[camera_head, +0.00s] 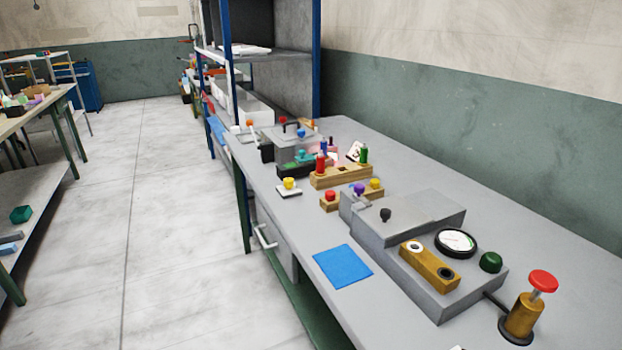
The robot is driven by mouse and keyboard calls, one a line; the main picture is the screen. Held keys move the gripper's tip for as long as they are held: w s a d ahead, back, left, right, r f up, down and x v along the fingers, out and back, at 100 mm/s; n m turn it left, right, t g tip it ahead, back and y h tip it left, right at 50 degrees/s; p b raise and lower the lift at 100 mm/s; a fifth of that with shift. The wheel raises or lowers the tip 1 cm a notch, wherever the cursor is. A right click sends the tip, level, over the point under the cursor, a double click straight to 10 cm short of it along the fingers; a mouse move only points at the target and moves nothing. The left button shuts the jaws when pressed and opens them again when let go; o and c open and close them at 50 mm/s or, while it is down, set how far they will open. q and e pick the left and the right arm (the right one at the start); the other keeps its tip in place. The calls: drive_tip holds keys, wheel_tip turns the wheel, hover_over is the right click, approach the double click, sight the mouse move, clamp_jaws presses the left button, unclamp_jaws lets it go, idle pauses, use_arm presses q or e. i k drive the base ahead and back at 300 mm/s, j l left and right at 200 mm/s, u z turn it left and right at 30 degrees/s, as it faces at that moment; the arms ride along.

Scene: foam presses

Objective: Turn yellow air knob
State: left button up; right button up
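A small yellow knob (289,183) stands on a pale square plate (290,192) near the front edge of the grey bench. Another yellow knob (375,183) sits farther right, beside a purple knob (359,188), behind the grey press (440,300). I cannot tell which of these is the air knob. The press carries a round gauge (456,241), a dark green knob (490,262) and a brass-coloured block (430,266) with two round ports. A brass valve with a red top (543,281) stands at its right. Neither of my grippers is in view.
A blue mat (342,266) lies at the bench's front edge. Wooden blocks with coloured pegs (340,175) and a grey device (289,145) crowd the far end. A blue-framed shelf (275,70) stands behind. The floor (150,220) to the left is clear.

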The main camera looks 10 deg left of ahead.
sight(289, 181)
drive_tip(key=i+j+z, duration=0.55)
drive_tip(key=j+z, duration=0.15)
drive_tip(key=i+j+z, duration=0.2)
drive_tip(key=j+z, duration=0.15)
drive_tip(key=j, duration=0.15)
